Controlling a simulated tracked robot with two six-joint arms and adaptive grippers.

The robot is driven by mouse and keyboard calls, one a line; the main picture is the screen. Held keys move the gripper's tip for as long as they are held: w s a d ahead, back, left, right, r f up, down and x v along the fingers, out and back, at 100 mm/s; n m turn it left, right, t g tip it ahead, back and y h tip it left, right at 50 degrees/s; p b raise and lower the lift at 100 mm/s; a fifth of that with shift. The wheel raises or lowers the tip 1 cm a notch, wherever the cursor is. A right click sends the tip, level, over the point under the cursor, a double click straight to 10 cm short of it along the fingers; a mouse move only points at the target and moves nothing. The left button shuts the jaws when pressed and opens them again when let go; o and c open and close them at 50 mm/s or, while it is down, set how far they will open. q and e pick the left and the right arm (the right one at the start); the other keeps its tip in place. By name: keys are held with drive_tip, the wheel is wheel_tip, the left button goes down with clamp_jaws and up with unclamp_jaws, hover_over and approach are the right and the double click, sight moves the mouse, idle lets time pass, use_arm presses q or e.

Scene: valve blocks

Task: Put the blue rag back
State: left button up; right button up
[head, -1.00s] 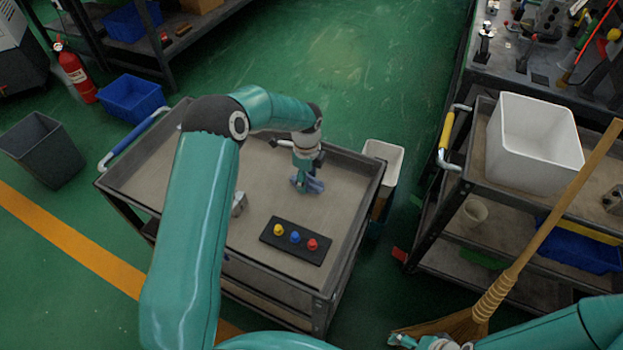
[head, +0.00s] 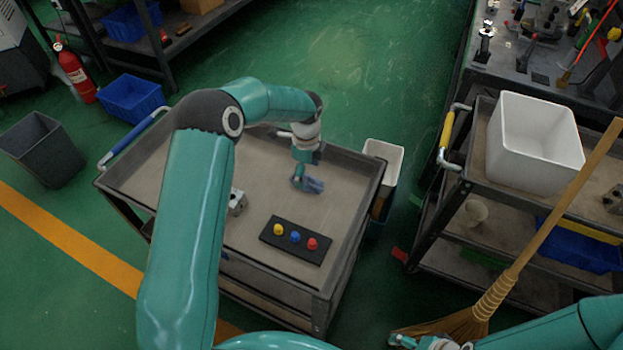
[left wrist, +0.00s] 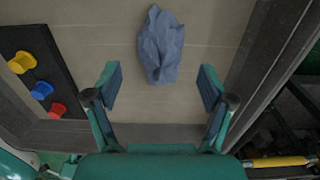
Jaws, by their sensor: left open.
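The blue rag (head: 315,186) lies crumpled on the top tray of the grey cart (head: 262,196). It also shows in the left wrist view (left wrist: 161,48), a little beyond my fingertips. My left gripper (head: 299,181) is over the cart beside the rag, and in the head view it hides part of the rag's left side.
A black plate with yellow, blue and red knobs (head: 295,238) lies on the cart. A small metal block (head: 237,202) is near my left arm. A white bin (head: 383,160) stands beyond the cart's right edge. A second cart with a white tub (head: 535,145) stands right.

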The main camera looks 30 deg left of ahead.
sight(307, 177)
use_arm(q)
wheel_tip(307, 177, up, 9)
drive_tip(key=shift+b, duration=0.3)
idle(0.5)
